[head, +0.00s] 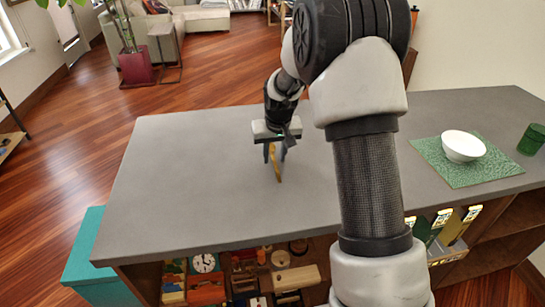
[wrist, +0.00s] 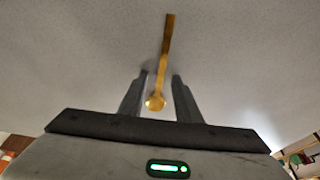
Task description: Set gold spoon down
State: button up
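The gold spoon (head: 277,167) is at the grey countertop (head: 190,190), below my gripper (head: 275,156). In the wrist view the spoon (wrist: 166,45) points away from my gripper, with its rounded end between the two fingers (wrist: 160,75). A gap shows on each side of the spoon, so the fingers stand open around it and do not clamp it. The spoon seems to lie on the countertop, but whether it rests fully flat I cannot tell.
A white bowl (head: 463,146) sits on a green mat (head: 430,150) at the right, with a green cup (head: 532,139) beside it. Shelves below the countertop hold toys and a clock (head: 204,263). The countertop's left part is clear.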

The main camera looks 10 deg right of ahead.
jog(key=shift+f, duration=0.15)
dwell(0.3)
grip_shut()
